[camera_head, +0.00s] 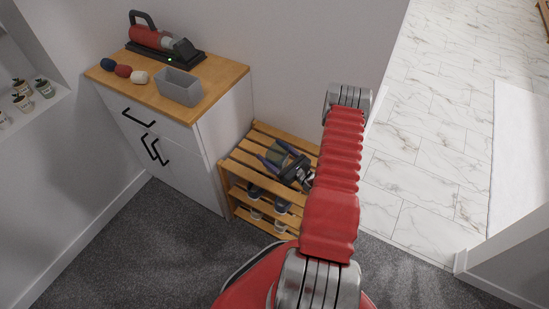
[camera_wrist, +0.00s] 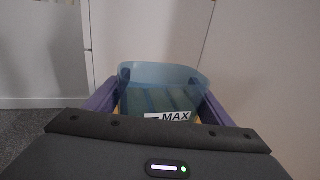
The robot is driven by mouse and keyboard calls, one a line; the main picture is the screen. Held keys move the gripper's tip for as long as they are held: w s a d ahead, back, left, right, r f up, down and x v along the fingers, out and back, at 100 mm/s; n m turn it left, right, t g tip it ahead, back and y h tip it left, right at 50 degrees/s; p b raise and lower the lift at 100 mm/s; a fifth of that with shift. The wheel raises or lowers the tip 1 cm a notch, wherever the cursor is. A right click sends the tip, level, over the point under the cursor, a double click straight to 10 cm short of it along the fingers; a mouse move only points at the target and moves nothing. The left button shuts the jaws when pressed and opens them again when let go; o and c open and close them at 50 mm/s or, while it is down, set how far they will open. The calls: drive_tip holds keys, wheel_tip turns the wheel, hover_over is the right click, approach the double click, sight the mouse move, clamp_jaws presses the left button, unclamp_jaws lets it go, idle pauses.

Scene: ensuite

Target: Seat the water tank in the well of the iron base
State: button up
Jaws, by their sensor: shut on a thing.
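The water tank (camera_wrist: 165,88) is a translucent blue tub with a white MAX label, seen in the wrist view between my two purple fingers. My gripper (camera_wrist: 157,100) is shut on its sides. In the head view my gripper (camera_head: 277,156) holds the tank over the slatted rack; the tank looks small and dark there, and whether it touches the slats I cannot tell. The iron base (camera_head: 190,56) is a black slab with a green light at the back of the cabinet top. A red and grey appliance with a black handle (camera_head: 152,37) stands on it. The well cannot be made out.
A grey open bin (camera_head: 179,87) stands at the front of the wooden cabinet top (camera_head: 214,83), beside blue, red and cream rolled items (camera_head: 122,71). The wooden rack (camera_head: 238,162) holds shoes on lower shelves. Walls stand behind.

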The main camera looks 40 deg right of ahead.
sight(272, 157)
drive_tip(key=shift+f, duration=2.05)
drive_tip(key=shift+f, duration=0.1)
drive_tip(key=o, duration=1.4)
drive_tip(key=shift+c, duration=0.2)
drive_tip(key=s, duration=0.7)
drive_tip(key=s+d, duration=0.1)
drive_tip(key=s, duration=0.3)
drive_tip(key=shift+s, duration=0.5)
